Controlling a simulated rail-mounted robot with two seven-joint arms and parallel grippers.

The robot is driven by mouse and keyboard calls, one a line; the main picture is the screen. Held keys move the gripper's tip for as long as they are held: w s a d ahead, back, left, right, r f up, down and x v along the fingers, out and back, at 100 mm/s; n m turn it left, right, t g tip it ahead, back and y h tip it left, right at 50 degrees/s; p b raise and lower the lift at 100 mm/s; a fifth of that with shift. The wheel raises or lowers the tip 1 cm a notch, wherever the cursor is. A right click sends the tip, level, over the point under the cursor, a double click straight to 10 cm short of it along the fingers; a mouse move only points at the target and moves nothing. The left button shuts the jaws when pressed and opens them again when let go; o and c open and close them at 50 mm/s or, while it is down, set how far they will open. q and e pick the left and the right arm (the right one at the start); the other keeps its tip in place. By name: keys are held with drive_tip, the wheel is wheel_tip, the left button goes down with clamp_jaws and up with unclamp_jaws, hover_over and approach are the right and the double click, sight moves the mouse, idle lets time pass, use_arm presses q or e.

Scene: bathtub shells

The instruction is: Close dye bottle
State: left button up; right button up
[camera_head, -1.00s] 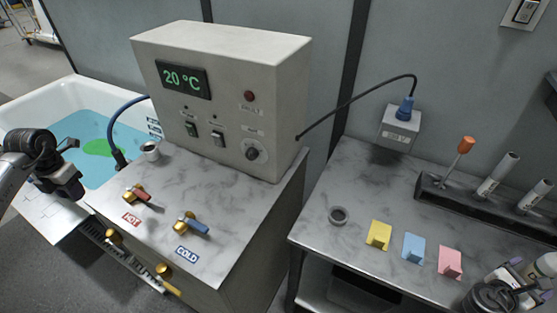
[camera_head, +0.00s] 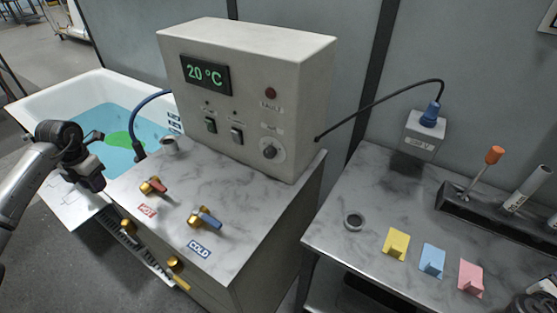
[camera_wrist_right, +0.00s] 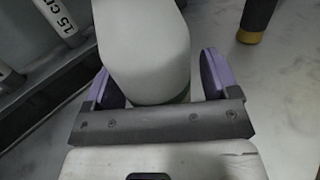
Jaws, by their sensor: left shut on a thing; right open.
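A white rounded body (camera_wrist_right: 145,45), perhaps the dye bottle, stands between the purple pads of my right gripper (camera_wrist_right: 160,78) in the right wrist view. These jaws are open around it. A little green shows at its lower edge; its mouth cannot be made out. A small grey ring-shaped piece (camera_head: 355,220), perhaps a cap, lies on the right bench. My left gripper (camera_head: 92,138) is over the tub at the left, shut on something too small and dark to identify. Only a piece of my right arm shows at the bottom right of the head view.
A green patch (camera_head: 120,139) is in the tub water. The control box (camera_head: 245,95) reads 20 °C. Bench around the ring is clear.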

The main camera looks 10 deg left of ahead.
idle(0.3)
